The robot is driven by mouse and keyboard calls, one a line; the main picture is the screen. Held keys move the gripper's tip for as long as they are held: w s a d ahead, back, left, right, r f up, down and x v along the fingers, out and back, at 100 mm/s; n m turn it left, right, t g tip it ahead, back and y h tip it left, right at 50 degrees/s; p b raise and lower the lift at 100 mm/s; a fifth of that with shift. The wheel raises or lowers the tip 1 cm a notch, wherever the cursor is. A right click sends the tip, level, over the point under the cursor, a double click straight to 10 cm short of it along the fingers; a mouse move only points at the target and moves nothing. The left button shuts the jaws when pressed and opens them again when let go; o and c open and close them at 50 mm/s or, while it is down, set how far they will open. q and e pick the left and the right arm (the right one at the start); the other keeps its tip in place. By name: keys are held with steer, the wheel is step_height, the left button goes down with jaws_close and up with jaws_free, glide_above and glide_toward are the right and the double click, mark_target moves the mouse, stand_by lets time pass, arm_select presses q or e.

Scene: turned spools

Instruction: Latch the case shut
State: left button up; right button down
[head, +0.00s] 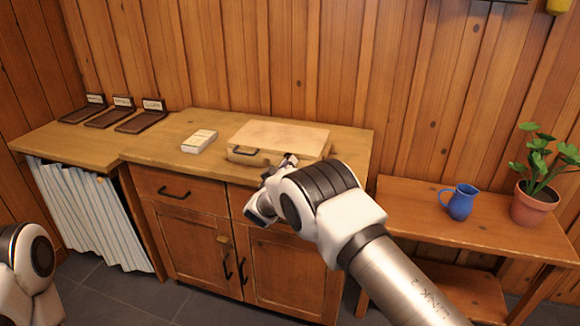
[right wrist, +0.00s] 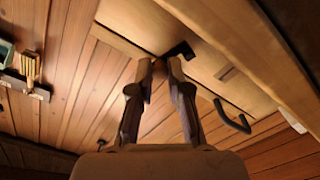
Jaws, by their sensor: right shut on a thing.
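The case (head: 281,133) is a pale wooden box lying on the cabinet top, its lid down flat as far as I can tell. Its dark handle (head: 243,151) is on the front face and shows in the right wrist view (right wrist: 232,116). A small dark latch piece (right wrist: 181,50) is on the front, beside my fingertips. My right gripper (right wrist: 160,68) is at the case's front, its fingers closed together on what looks like the latch. In the head view my right gripper (head: 289,160) partly hides the case front. My left gripper is out of view; only part of that arm shows.
A pale stack (head: 199,141) lies left of the case on the cabinet top (head: 165,150). Several dark trays with labels stand on the side table at left. A blue jug (head: 461,202) and a potted plant (head: 532,200) stand on the lower bench (head: 415,205) at right.

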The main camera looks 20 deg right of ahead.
steer(key=shift+w+a+r+n, duration=0.15)
steer(key=shift+a+n, duration=0.05)
steer(key=shift+n, duration=0.6)
steer(key=shift+w+a+r+n, duration=0.1)
steer(key=shift+a+r+n, duration=0.05)
steer(key=shift+n, duration=0.65)
steer(key=c, duration=1.1)
jaws_free()
steer(key=shift+a, duration=0.1)
steer(key=v, duration=0.7)
steer(key=shift+s, duration=0.2)
steer(key=shift+a, duration=0.1)
